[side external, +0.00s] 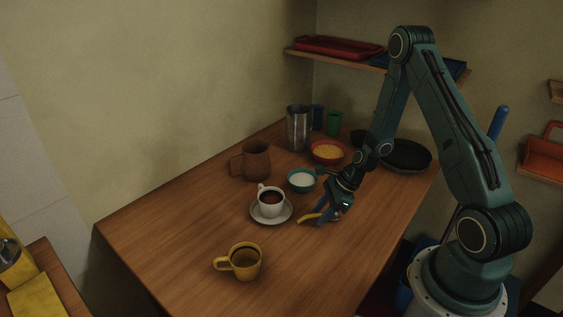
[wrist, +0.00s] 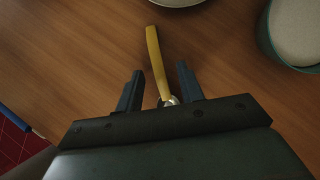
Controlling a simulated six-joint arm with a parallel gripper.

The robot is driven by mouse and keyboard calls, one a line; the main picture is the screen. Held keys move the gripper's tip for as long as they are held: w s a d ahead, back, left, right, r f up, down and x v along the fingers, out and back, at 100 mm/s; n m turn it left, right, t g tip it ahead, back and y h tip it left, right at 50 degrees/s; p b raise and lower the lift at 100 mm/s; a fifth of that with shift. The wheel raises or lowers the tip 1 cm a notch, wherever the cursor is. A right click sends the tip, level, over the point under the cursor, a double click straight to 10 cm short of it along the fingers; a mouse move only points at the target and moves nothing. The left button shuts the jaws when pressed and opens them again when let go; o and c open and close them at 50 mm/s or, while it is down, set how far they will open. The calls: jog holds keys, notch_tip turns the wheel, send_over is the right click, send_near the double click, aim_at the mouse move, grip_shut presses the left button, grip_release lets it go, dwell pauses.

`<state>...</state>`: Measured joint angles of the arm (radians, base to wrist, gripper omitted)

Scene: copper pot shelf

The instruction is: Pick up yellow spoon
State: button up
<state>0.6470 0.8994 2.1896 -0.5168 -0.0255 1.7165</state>
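The yellow spoon (wrist: 153,55) lies on the wooden table in the wrist view, its yellow handle pointing away from me. A shiny metal part of it shows near the gripper body, and the rest is hidden. My gripper (wrist: 160,68) is open, with one dark finger on each side of the spoon and visible gaps between. In the side view my gripper (side external: 313,219) is low over the table, right of the white saucer. The spoon's yellow end (side external: 309,216) shows there beside the fingers. I cannot tell whether the fingertips touch the table.
A white cup (side external: 270,203) of dark liquid stands on the saucer (side external: 257,219). A teal bowl (side external: 302,181), red bowl (side external: 327,152), brown mug (side external: 256,161), metal pitcher (side external: 298,128) and dark pan (side external: 407,156) stand farther back. A yellow cup (side external: 246,264) is in front. The table's front right is clear.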

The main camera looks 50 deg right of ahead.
dwell(0.4)
grip_shut()
jog(key=shift+r, duration=0.2)
notch_tip(320, 180, up, 20)
jog(key=shift+f, duration=0.2)
dwell(0.8)
dwell(0.5)
